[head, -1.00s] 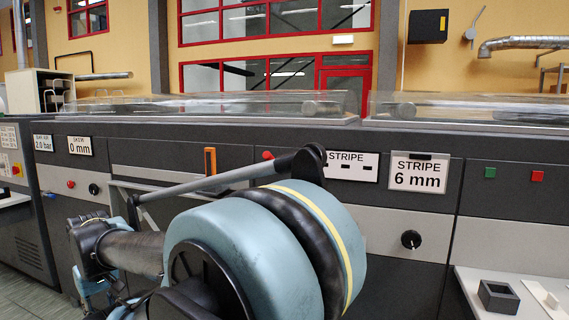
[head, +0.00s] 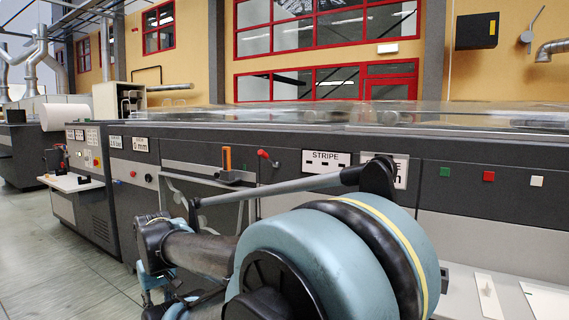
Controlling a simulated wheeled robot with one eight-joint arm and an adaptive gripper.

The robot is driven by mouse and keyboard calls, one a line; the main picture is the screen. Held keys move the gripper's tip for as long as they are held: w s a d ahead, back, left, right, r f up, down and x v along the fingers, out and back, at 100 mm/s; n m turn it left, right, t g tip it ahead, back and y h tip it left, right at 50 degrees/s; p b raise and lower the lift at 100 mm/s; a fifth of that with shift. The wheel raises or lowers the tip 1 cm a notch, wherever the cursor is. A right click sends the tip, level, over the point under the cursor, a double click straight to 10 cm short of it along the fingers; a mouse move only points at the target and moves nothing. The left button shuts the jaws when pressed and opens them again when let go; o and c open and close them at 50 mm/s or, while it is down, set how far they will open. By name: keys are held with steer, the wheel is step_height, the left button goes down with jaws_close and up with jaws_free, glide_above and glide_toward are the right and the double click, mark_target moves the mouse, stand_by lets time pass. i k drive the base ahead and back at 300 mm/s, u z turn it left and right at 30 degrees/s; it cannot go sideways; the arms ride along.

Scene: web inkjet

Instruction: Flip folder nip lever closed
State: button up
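I cannot tell which of the two is the folder nip lever. My large blue arm link fills the lower middle. My gripper (head: 165,300) seems to be at the lower left, low in front of the machine and apart from both handles. Its fingers are mostly hidden.
The machine front carries a STRIPE plate (head: 325,163), a second label partly behind my arm, and several coloured buttons. A white shelf (head: 545,300) juts out at lower right. A control-panel unit (head: 88,160) stands at left. The tiled floor (head: 50,270) at left is clear.

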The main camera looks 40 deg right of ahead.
mark_target(263, 154)
steer(key=k, duration=1.3)
steer(key=z, duration=0.95)
steer(key=i, duration=1)
steer(key=u, duration=0.1)
